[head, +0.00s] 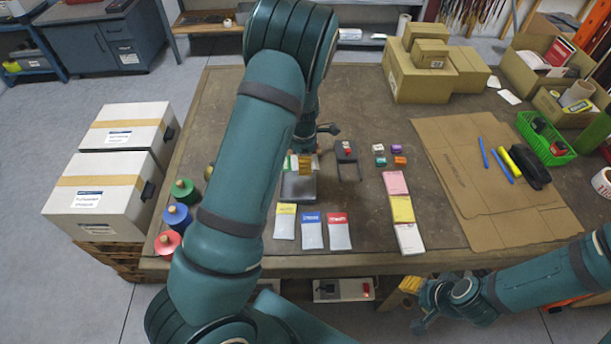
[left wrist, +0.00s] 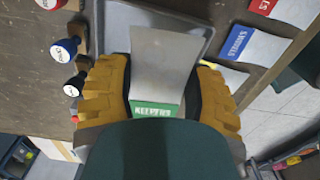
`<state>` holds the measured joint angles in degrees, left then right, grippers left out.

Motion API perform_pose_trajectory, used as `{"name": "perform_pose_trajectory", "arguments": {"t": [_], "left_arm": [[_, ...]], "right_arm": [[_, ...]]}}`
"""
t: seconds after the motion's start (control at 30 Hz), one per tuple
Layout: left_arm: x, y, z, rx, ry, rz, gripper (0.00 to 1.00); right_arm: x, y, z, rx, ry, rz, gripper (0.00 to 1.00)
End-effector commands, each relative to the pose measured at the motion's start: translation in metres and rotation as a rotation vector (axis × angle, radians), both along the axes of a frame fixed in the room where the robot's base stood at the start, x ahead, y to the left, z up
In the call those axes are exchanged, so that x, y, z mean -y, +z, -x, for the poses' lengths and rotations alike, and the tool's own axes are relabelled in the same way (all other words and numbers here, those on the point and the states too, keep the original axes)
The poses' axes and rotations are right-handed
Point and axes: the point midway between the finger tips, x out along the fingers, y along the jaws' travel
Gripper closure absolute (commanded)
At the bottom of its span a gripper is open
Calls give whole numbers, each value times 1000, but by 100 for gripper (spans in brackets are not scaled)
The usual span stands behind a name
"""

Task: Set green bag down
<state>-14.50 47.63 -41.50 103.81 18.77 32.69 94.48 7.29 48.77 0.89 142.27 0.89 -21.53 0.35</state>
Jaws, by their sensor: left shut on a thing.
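The green bag (left wrist: 158,110) has a grey pouch and a green label with white letters. My left gripper (left wrist: 160,95) is shut on it, with yellow fingers on both sides. In the left wrist view the bag overlaps a grey tray (left wrist: 188,28); I cannot tell whether it touches it. In the head view my left gripper (head: 305,165) is over the table behind the tray (head: 298,188), and my arm hides part of it. My right gripper (head: 410,285) is low at the table's front edge; its opening is unclear.
Yellow (head: 285,222), blue (head: 312,231) and red (head: 338,231) bags lie in a row in front of the tray. A small black stand (head: 345,152) is right of it. Green, blue and red spools (head: 168,241) line the left edge. Cardboard sheets (head: 480,190) cover the right.

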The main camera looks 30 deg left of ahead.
Motion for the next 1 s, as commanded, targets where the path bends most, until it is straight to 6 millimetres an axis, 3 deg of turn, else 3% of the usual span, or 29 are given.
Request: {"name": "perform_pose_trajectory", "arguments": {"t": [0.3,0.7,0.87,0.9,0.97,1.0], "left_arm": [[-1,-53,1,-2,-1,-1,85],[0,-96,1,-3,-3,0,83],[0,-96,2,-4,-4,0,84],[1,-96,2,-4,-4,0,37],[1,-96,2,-4,-4,1,16],[1,-96,2,-4,-4,0,14]], "right_arm": [[-1,-10,3,-7,6,-2,53],[-1,-16,6,-13,10,-3,53],[-1,-16,5,-12,10,-3,53],[-1,-16,5,-12,10,-3,53],[-1,-16,5,-12,10,-3,53],[-1,-16,5,-12,9,-3,53]]}}
